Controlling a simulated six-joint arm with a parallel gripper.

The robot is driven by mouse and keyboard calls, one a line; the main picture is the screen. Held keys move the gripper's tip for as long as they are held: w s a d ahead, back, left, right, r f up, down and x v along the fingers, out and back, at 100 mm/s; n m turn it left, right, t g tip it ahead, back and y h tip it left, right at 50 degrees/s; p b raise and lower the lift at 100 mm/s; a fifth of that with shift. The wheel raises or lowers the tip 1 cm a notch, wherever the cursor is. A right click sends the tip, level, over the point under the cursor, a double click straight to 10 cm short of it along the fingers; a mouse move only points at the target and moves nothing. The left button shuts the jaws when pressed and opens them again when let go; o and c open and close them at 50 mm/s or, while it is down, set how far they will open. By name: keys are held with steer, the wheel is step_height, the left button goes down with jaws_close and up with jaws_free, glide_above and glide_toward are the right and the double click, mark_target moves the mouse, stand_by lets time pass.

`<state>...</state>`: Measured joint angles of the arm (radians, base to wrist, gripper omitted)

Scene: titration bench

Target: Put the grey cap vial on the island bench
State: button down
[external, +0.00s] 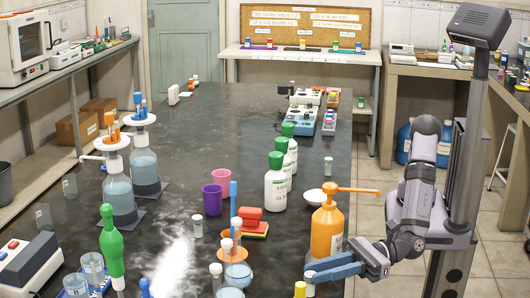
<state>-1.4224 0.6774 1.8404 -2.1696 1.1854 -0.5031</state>
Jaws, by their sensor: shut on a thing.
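My gripper (310,275) reaches in from the right on blue fingers, low over the near right part of the island bench (215,135). It is shut on a small vial (310,289), which shows below the fingertips. The vial looks like the grey cap vial, but its cap is mostly hidden by the fingers. I cannot tell whether its base touches the bench. The bench has a dark, mottled top.
An orange pump bottle (326,236) stands just behind my gripper. A yellow-capped vial (300,289) is close on its left. White-green bottles (275,187) stand farther back.

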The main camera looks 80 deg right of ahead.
steer(key=shift+f, duration=0.15)
steer(key=c, duration=1.5)
jaws_free()
steer(key=shift+r, duration=0.25)
steer(key=shift+s+d+f, duration=0.1)
steer(key=shift+s, duration=0.25)
steer(key=b+v, duration=0.1)
steer(key=v, duration=1)
steer(key=shift+s+d, duration=0.1)
steer(key=shift+s, duration=0.05)
